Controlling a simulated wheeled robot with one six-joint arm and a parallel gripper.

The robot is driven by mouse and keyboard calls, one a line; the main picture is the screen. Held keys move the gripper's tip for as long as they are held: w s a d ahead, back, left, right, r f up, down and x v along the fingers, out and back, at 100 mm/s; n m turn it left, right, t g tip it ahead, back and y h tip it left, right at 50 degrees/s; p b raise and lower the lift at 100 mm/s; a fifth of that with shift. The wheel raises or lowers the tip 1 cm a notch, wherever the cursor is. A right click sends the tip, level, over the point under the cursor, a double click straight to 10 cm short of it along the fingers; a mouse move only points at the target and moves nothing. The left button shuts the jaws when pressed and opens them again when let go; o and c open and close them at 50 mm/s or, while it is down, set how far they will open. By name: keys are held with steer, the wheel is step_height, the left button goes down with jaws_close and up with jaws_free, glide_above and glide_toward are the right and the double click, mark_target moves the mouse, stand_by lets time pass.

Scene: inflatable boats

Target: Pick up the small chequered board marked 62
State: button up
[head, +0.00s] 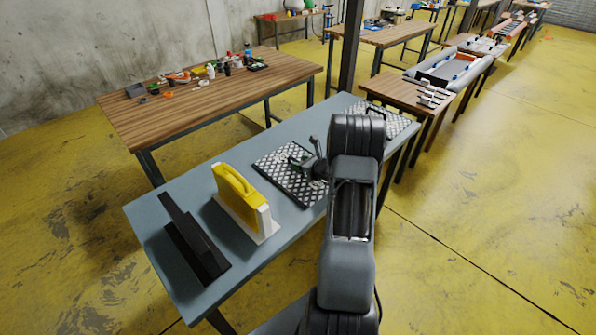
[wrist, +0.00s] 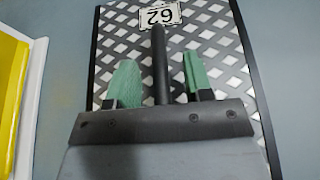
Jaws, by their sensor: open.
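The chequered board (wrist: 220,45) fills the middle of the wrist view, a black and white diamond pattern with dark edges. A white label marked 62 (wrist: 155,15) shows upside down at its far end. In the head view the board (head: 276,172) lies on the grey-blue table, partly hidden by my arm. My gripper (wrist: 160,78), with green fingertips, is open over the board; it also shows in the head view (head: 307,160). A dark upright-looking rod (wrist: 158,60) shows between the fingers. I cannot tell whether the fingers touch anything.
A yellow case on a white base (head: 240,195) stands left of the board, and a black angled piece (head: 192,240) lies further left. A second chequered board (head: 392,121) lies at the table's far right. A wooden table (head: 200,105) with small items stands behind.

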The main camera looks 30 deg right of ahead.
jaws_close()
stand_by(0.4)
steer(key=shift+r, duration=0.1)
